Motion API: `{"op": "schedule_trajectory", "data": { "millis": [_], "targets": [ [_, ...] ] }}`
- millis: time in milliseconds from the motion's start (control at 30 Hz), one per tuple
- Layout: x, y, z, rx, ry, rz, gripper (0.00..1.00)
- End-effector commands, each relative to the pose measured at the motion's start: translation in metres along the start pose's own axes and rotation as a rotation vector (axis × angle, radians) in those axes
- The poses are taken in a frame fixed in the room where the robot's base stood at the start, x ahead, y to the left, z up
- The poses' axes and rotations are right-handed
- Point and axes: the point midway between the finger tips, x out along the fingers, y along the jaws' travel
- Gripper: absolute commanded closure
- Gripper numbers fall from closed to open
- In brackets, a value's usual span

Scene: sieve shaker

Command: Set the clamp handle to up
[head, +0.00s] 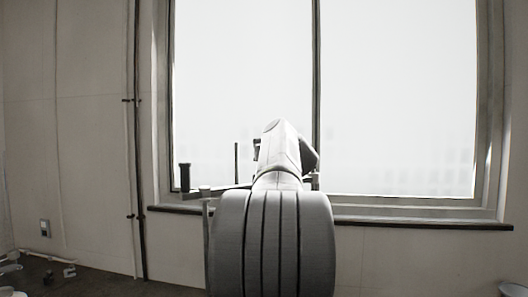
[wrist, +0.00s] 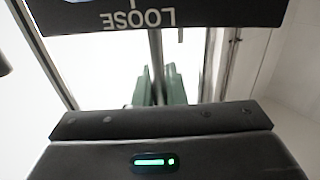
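In the wrist view, a dark plate (wrist: 210,14) marked "LOOSE", upside down, crosses the top. A thin metal rod (wrist: 156,50) runs below it, between the two green fingers of my gripper (wrist: 160,88). I cannot tell whether the fingers touch the rod, or whether it is the clamp handle. The dark gripper body with a green light fills the bottom. In the head view my arm hides the gripper and most of the shaker. A black knob on an upright post (head: 185,178) and a thin dark upright rod (head: 236,163) show left of my arm.
A large bright window (head: 400,90) with a dark sill (head: 420,223) is behind my arm. Dark pipes (head: 137,150) run up the wall at left. Small items (head: 68,272) lie at lower left. A rounded grey object (head: 512,289) shows at lower right.

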Motion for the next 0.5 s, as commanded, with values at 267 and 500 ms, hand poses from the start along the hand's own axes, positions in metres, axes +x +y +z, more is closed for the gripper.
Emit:
{"op": "schedule_trajectory", "data": {
  "millis": [267, 500],
  "targets": [
    [0.0, 0.0, -0.01, -0.001, 0.001, -0.001, 1.0],
    [0.0, 0.0, -0.036, 0.0, 0.003, 0.0, 1.0]
  ]
}}
